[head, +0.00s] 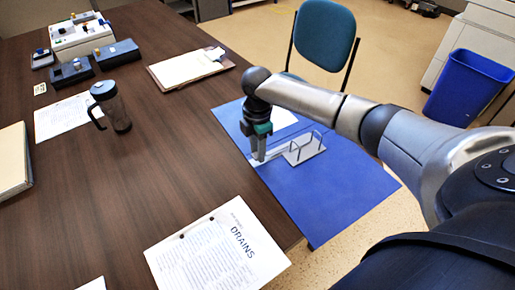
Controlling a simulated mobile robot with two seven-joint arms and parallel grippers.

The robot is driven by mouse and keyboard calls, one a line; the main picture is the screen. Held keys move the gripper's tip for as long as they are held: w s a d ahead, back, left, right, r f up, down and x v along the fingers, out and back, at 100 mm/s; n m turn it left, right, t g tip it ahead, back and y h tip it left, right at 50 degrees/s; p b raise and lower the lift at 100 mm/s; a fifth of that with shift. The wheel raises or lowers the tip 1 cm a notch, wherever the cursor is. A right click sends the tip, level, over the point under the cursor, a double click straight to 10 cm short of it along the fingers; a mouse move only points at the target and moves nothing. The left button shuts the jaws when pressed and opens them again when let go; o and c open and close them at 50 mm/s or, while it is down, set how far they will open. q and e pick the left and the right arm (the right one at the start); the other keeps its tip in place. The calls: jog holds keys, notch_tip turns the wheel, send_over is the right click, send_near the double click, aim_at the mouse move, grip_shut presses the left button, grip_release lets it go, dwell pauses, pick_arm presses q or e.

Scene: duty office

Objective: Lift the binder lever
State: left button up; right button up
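The blue binder (335,200) lies open and flat at the right edge of the dark table, with much of it reaching past the edge. Its metal ring mechanism (305,152) has upright wire arches on a plate. My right gripper (258,157) points down at the left end of this mechanism, its fingertips close to or touching the metal there. The lever is not clearly distinguishable from the fingers and plate. The fingers look close together, but I cannot tell whether they are shut or hold anything. My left gripper is not in view.
A sheet titled DRAINS (218,248) lies near the front edge. A teal chair (324,38) and a blue bin (468,88) are beyond the table. The table's middle is clear.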

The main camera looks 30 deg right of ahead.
grip_shut()
dwell(0.9)
